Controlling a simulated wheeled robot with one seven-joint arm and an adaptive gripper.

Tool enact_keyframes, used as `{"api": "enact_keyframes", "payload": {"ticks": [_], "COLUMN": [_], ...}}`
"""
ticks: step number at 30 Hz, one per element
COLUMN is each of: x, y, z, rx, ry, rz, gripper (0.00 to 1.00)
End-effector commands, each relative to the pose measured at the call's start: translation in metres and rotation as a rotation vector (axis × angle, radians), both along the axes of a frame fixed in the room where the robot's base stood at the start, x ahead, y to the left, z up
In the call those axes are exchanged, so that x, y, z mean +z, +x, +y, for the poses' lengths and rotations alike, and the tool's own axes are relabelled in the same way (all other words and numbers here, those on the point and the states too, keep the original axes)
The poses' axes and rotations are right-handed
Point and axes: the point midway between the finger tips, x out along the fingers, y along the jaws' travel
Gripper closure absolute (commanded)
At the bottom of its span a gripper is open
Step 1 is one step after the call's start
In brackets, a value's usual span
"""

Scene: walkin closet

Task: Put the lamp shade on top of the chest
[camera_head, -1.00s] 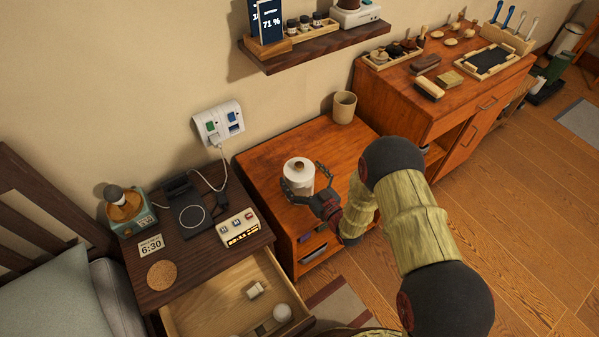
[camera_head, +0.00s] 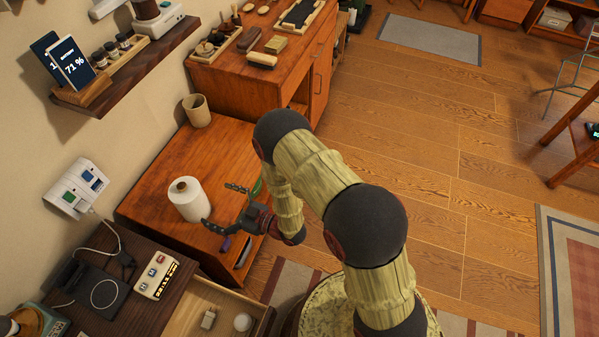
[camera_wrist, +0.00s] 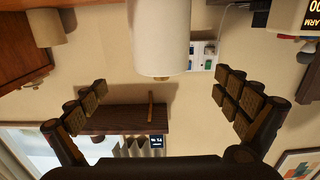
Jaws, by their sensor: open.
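A white cylinder with a small brown knob on top, apparently the lamp shade (camera_head: 187,203), stands upright on the low reddish-brown wooden chest (camera_head: 160,180). It also shows at the top of the wrist view (camera_wrist: 158,35), which looks upside down. My gripper (camera_head: 224,208) is open and empty just right of the shade in the head view, with a small gap between them. In the wrist view its two fingers (camera_wrist: 160,84) are spread wide, and the shade lies beyond them. My arm hides part of the chest's right side.
A tan cup (camera_head: 197,111) stands at the chest's back corner. A dark nightstand with a charging pad (camera_head: 103,293), a small alarm device (camera_head: 157,275) and an open drawer (camera_head: 190,318) is at the front left. A wall shelf (camera_head: 130,65) hangs above.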

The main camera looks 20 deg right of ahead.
Motion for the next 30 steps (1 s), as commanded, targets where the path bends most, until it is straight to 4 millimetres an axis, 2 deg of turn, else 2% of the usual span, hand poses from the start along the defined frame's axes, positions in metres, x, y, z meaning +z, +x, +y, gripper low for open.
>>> {"api": "enact_keyframes", "payload": {"ticks": [2, 5, 8, 9, 12, 15, 17, 20, 23, 26, 29, 30], "x": [0.009, 0.029, 0.060, 0.075, 0.112, 0.153, 0.178, 0.217, 0.255, 0.288, 0.316, 0.324], "y": [0.012, 0.042, 0.078, 0.091, 0.115, 0.126, 0.126, 0.115, 0.090, 0.053, 0.005, -0.017], "z": [-0.001, -0.009, -0.026, -0.036, -0.066, -0.101, -0.123, -0.160, -0.195, -0.227, -0.252, -0.260], "rx": [-0.012, -0.049, -0.114, -0.146, -0.233, -0.324, -0.379, -0.471, -0.558, -0.633, -0.697, -0.719], "ry": [-0.025, -0.096, -0.200, -0.242, -0.336, -0.411, -0.447, -0.493, -0.522, -0.534, -0.530, -0.527], "rz": [-0.003, 0.004, 0.030, 0.044, 0.096, 0.158, 0.202, 0.282, 0.372, 0.471, 0.577, 0.621], "gripper": [0.00, 0.00, 0.00, 0.00, 0.00, 0.00, 0.00, 0.00, 0.00, 0.00, 0.00, 0.00]}}
